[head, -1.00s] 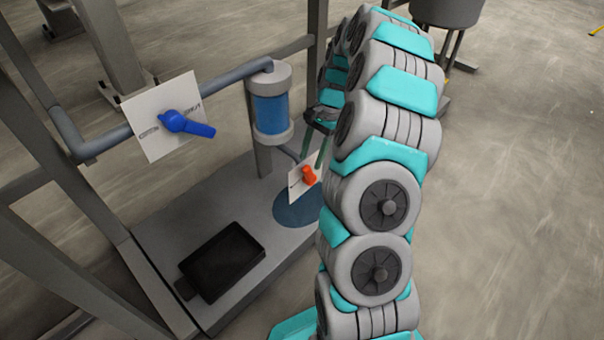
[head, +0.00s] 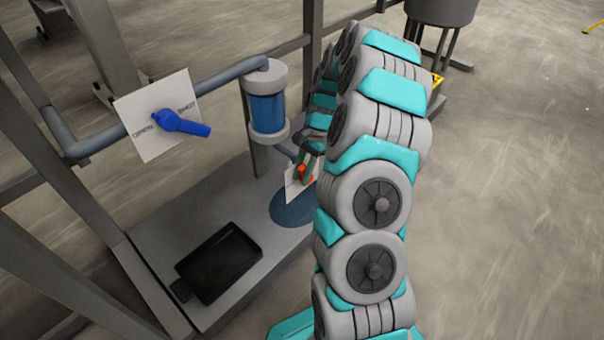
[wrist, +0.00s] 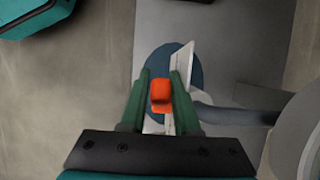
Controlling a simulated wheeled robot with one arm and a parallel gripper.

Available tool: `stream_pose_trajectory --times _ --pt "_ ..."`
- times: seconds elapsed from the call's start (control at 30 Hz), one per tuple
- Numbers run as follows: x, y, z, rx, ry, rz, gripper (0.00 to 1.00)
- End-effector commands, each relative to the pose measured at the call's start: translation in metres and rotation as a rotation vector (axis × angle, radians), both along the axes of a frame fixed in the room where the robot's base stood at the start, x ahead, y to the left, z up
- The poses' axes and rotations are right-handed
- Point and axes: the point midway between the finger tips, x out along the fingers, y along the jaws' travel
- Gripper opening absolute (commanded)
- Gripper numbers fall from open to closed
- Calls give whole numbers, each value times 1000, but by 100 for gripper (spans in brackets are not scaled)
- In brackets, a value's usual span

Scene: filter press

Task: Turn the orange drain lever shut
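The orange drain lever (head: 302,169) sits in front of a small white plate (head: 293,190) below the blue filter cylinder. In the wrist view the orange lever (wrist: 161,94) lies between the two green fingers of my gripper (wrist: 162,88). The left finger is close to the lever's left side. The right finger is beside its right side, near the white plate (wrist: 183,58) seen edge-on. Small gaps seem to show beside the lever, so the fingers look open around it. In the head view my gripper (head: 306,168) partly covers the lever and plate.
A blue lever (head: 180,124) on a larger white plate stands at the left on a grey pipe. The blue filter cylinder (head: 267,108) is just behind my gripper. A black tray (head: 222,262) lies on the grey base. A blue disc (head: 290,209) lies below the drain.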

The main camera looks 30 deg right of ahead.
Motion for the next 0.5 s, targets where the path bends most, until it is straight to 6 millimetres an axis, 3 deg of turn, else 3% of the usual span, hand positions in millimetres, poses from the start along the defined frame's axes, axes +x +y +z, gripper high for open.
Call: stream_pose_trajectory --times 0.03,0.23,0.5 --pt "0 0 0 0 0 0 24" --pt "0 0 0 0 0 0 1" --pt "0 0 0 0 0 0 0"
